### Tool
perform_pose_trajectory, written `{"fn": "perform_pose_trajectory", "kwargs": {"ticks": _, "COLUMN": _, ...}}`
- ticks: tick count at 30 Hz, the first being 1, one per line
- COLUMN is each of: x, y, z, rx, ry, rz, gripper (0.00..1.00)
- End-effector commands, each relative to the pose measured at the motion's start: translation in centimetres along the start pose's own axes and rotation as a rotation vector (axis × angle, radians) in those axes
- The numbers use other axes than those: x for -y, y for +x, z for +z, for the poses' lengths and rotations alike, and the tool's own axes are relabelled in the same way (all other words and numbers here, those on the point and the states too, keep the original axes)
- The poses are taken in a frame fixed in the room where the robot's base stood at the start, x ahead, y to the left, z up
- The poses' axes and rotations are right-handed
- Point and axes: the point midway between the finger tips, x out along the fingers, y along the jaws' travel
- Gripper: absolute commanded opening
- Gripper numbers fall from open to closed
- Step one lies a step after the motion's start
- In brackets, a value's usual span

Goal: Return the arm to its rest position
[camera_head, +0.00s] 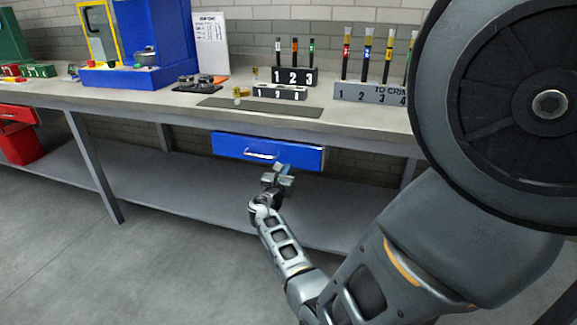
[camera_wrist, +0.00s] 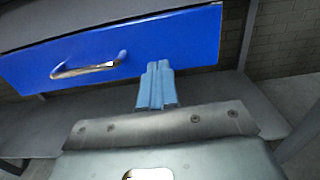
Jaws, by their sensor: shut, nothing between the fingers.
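My arm reaches out from the right side of the head view toward the workbench. My gripper (camera_head: 286,168) is just below and in front of the blue drawer (camera_head: 228,146), right of its metal handle. In the wrist view my gripper's light blue fingers (camera_wrist: 157,86) are together with nothing between them. The blue drawer (camera_wrist: 150,40) appears closed under the bench top, and its handle (camera_wrist: 85,70) is left of the fingers. The fingers look apart from the handle; whether they touch the drawer front I cannot tell.
The bench top (camera_head: 190,103) holds numbered racks (camera_head: 370,95), a grey mat (camera_head: 262,107) and a blue stand (camera_head: 150,75). A lower shelf (camera_head: 180,190) runs beneath. The floor (camera_head: 150,270) in front is clear.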

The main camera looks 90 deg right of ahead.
Motion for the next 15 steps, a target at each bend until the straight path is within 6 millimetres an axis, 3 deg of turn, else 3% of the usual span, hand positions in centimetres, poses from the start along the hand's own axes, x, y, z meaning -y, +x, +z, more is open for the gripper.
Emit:
{"fn": "perform_pose_trajectory", "kwargs": {"ticks": 6, "x": -0.1, "y": -4.5, "z": 0.0, "rx": 0.0, "ry": -0.003, "rz": 0.004, "gripper": 0.0}}
{"fn": "perform_pose_trajectory", "kwargs": {"ticks": 15, "x": -0.1, "y": -7.0, "z": 0.0, "rx": 0.0, "ry": -0.001, "rz": 0.001, "gripper": 0.0}}
